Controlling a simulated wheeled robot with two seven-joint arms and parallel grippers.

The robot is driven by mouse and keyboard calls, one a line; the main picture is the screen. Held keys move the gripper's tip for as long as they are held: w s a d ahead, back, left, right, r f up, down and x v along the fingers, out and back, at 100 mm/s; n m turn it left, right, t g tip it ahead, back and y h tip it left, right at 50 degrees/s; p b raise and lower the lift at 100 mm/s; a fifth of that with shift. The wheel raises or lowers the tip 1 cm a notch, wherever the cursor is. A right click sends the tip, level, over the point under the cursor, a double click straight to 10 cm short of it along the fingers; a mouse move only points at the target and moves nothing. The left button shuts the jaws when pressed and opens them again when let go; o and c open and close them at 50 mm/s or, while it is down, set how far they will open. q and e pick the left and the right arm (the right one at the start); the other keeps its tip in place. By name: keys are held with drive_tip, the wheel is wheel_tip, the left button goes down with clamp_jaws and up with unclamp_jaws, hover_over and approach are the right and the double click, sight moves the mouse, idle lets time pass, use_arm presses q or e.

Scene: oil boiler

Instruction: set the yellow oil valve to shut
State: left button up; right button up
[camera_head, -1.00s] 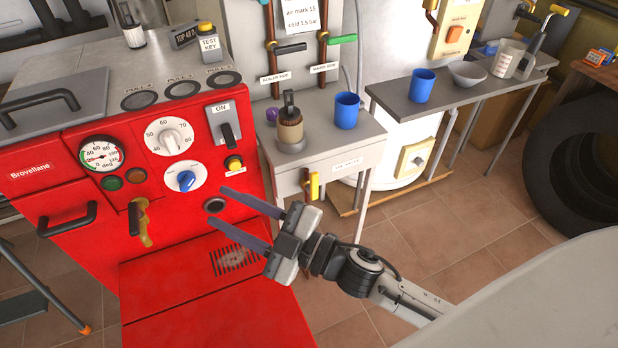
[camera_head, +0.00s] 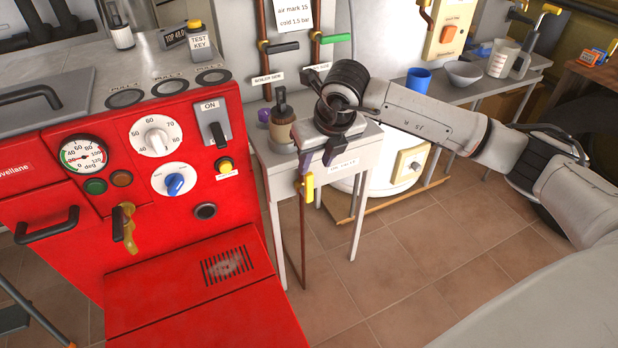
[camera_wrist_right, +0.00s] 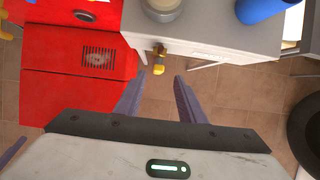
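The yellow oil valve (camera_head: 308,187) is on the front of the grey side table, on a thin brown pipe, just left of a printed label (camera_head: 343,167). Its yellow handle hangs about upright in the head view. In the right wrist view the valve handle (camera_wrist_right: 159,69) shows just past the fingertips, in line with the gap between them. My right gripper (camera_head: 318,161) is just above the handle in the head view. Its two fingers (camera_wrist_right: 158,82) are apart, with nothing between them, and no contact shows.
The red boiler (camera_head: 180,240) stands left of the side table (camera_head: 262,150). A brown-and-black jar (camera_head: 283,125) sits on the tabletop. A blue mug (camera_wrist_right: 262,8) there is hidden by my arm in the head view. The tiled floor (camera_head: 400,270) in front is clear.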

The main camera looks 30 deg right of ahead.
sight(310, 175)
drive_tip(key=x, duration=0.8)
drive_tip(key=shift+a+f+b, duration=0.15)
drive_tip(key=shift+f+b, duration=0.1)
drive_tip(key=shift+b, duration=0.05)
clamp_jaws()
